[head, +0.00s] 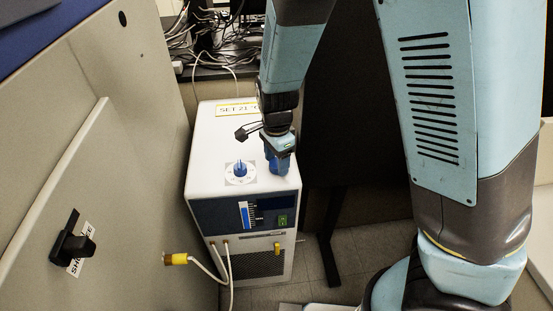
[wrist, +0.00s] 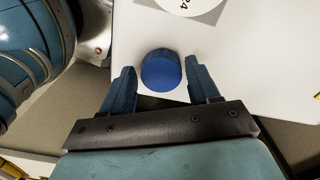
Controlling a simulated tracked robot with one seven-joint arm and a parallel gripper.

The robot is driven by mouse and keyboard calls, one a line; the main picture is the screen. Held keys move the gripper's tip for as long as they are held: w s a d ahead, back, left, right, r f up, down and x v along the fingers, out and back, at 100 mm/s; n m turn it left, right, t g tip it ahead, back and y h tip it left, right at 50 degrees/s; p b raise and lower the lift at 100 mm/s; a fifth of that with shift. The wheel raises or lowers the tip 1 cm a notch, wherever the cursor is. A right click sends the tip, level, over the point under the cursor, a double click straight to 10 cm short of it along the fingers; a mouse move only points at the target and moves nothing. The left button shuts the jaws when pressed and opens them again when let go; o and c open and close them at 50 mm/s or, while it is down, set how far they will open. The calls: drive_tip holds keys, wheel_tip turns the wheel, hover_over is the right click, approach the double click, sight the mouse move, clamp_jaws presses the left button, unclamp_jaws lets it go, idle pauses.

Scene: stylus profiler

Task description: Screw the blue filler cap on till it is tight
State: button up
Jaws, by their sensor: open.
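The blue filler cap (wrist: 161,70) shows in the wrist view as a round blue cap over the white top of the chiller-like unit (head: 217,133). My gripper (wrist: 163,82) is open, with one blue finger on each side of the cap and a gap showing on both sides. In the head view my gripper (head: 279,167) points down at the right front part of the unit's top. There its blue fingers largely hide the cap. The filler neck under the cap is hidden, and I cannot tell how the cap sits on it.
A blue knob on a white dial (head: 240,171) stands just left of my gripper. The unit's front has a level gauge, a green switch and hoses (head: 220,270). A grey cabinet wall (head: 110,150) is close on the left; cables (head: 215,35) lie behind.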

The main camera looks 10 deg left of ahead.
drive_tip(key=n, duration=0.4)
drive_tip(key=shift+d+n, duration=0.1)
drive_tip(key=shift+n, duration=0.2)
drive_tip(key=n, duration=0.4)
drive_tip(key=shift+n, duration=0.3)
drive_tip(key=shift+w, duration=0.15)
clamp_jaws()
idle(0.5)
drive_tip(key=m, duration=0.9)
